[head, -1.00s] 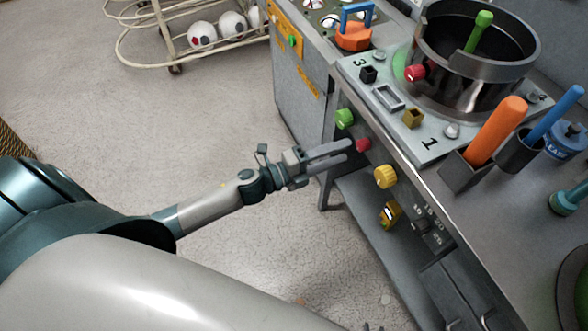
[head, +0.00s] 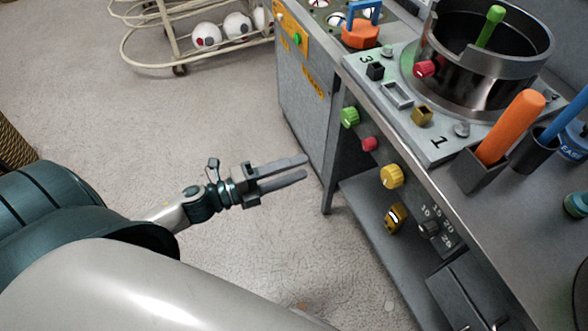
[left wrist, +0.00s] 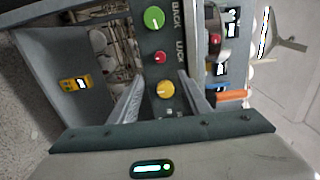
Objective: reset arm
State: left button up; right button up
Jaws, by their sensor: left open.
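My left gripper (head: 298,169) is open and empty in the head view, with its fingers pointing right. It hangs over the floor, to the left of the press bench (head: 372,105) and apart from it. In the left wrist view its two fingers spread with a gap between them, and the bench front lies beyond. The green knob (head: 349,117), red knob (head: 369,144) and yellow knob (head: 391,176) are on the bench front. They also show in the left wrist view as the green knob (left wrist: 154,18), red knob (left wrist: 161,58) and yellow knob (left wrist: 165,89). My right gripper is not seen.
A dark metal pot (head: 480,75) stands on the bench top. An orange-handled tool (head: 512,126) stands in a holder near the bench edge. A rack with white balls (head: 206,36) is at the back left. Open floor (head: 200,110) lies left of the bench.

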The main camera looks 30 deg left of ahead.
pick_arm(q)
jog(key=shift+f, duration=0.1)
dwell(0.5)
jog(key=s+a+f+n+g+y, duration=0.1)
jog(key=a+f+n+y, duration=0.15)
jog(key=f+n, duration=0.45)
jog(key=a+f+n+y, duration=0.1)
jog(key=f+n+y, duration=0.2)
jog(key=f, duration=0.8)
jog(key=s+a+f+n+g+y, duration=0.1)
jog(key=a+f+n+y, duration=0.15)
jog(key=f+n, duration=0.45)
jog(key=s+d+f+n+g, duration=0.3)
jog(key=s+d+f, duration=0.2)
jog(key=s+f, duration=0.3)
jog(key=s+d+f+n+g+y, duration=0.1)
jog(key=s+d+f+n+g, duration=0.2)
jog(key=f, duration=1)
jog(key=s+d, duration=0.2)
jog(key=s, duration=0.3)
jog(key=shift+f+n+g+y, duration=0.3)
jog(key=shift+f, duration=0.1)
